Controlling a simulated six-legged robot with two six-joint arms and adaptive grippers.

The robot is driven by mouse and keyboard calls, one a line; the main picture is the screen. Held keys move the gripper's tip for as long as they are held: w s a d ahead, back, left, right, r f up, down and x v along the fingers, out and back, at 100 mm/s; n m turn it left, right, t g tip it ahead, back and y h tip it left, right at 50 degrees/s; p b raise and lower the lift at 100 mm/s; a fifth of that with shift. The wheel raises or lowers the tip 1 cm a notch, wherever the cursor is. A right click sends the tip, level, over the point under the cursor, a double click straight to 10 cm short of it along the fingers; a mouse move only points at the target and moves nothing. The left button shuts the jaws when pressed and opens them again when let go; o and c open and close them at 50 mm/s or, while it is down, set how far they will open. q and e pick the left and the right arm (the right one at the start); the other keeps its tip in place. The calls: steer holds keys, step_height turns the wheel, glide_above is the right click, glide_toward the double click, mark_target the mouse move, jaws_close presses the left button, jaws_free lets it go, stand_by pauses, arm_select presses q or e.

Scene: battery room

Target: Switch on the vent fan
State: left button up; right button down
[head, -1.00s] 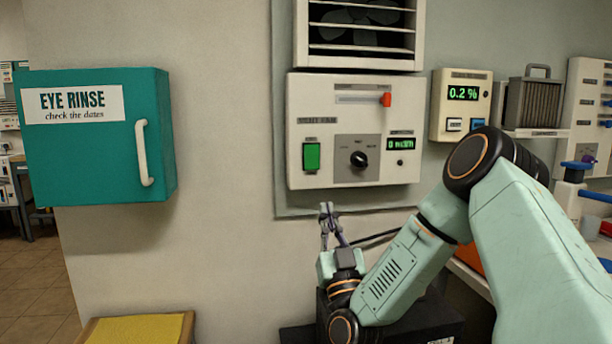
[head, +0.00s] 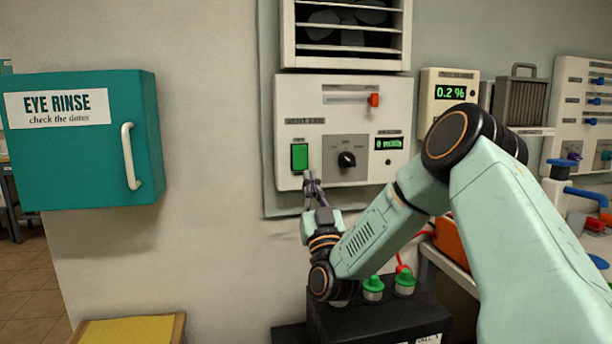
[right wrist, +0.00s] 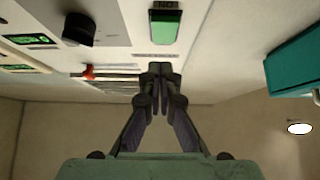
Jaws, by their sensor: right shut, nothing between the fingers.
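The vent fan panel (head: 342,106) is a white box on the wall. It carries a green rocker switch (head: 299,157), a black knob (head: 347,160), an orange-red slider (head: 374,99) and a small green display (head: 390,143). The fan (head: 347,33) sits behind slats above the panel. My right gripper (head: 309,176) is shut and empty, just below the green switch. In the right wrist view, the fingertips (right wrist: 160,68) point toward the panel, with the green switch (right wrist: 165,27) beyond them; a gap shows between them. My left gripper is not in view.
A teal eye rinse cabinet (head: 87,140) hangs at the left. A meter reading 0.2 % (head: 448,105) is right of the panel. A black battery (head: 385,320) with green-capped terminals stands below, near my right forearm. The wall between cabinet and panel is clear.

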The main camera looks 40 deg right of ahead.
mark_target(301, 166)
steer(key=w, duration=0.1)
steer(key=w+d, duration=0.1)
steer(key=w, duration=0.1)
steer(key=w+d+b, duration=0.1)
steer(key=shift+w+d+r, duration=0.15)
steer(key=shift+w, duration=0.15)
steer(key=shift+w+a+r, duration=0.1)
steer(key=shift+a, duration=0.1)
steer(key=shift+w+d+f+b, duration=0.2)
steer(key=shift+w+d+b, duration=0.1)
steer(key=shift+d, duration=0.05)
steer(key=shift+a, duration=0.1)
